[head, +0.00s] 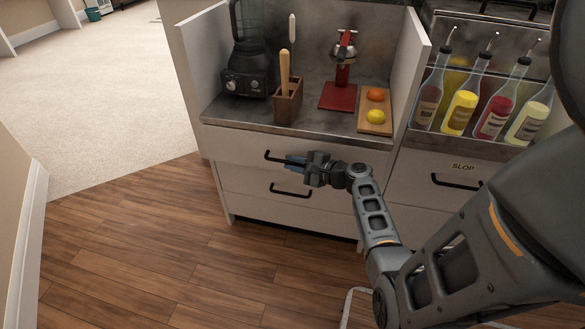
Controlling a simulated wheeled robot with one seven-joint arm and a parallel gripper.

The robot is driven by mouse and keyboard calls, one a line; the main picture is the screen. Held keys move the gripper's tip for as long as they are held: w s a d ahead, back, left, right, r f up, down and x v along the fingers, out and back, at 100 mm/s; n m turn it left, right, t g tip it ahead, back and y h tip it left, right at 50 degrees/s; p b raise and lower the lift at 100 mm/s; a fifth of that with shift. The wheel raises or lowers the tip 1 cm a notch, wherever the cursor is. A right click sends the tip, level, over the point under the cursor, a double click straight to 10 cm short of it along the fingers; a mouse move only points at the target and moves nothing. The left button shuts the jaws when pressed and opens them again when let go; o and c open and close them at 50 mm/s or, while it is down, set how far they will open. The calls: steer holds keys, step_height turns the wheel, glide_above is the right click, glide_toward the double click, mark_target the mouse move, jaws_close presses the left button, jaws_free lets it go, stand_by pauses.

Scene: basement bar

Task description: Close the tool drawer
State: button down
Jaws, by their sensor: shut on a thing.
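The cabinet under the counter has a white upper drawer (235,146) with a black bar handle (273,157). My gripper (294,161) is shut on this handle, near its right part, with blue at the fingertips. The gripper hides the right end of the handle. The upper drawer front looks close to the cabinet face; I cannot tell whether a small gap stands behind it. A lower drawer (245,184) with its own black handle (290,191) sits below and looks shut. No label shows on the upper drawer to mark it as the tool drawer.
A blender (249,70), wooden utensil holder (288,103), red press (342,75) and fruit board (374,121) stand on the counter. Bottles (460,110) stand at the right above a drawer marked SLOP (445,190). The wood floor (150,240) in front is clear.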

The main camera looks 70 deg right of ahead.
steer(key=shift+d, duration=1.2)
steer(key=c, duration=1.4)
jaws_free()
steer(key=shift+c, duration=0.2)
steer(key=p+v, duration=0.1)
steer(key=v, duration=0.6)
steer(key=shift+s+a, duration=0.15)
steer(key=shift+s, duration=0.2)
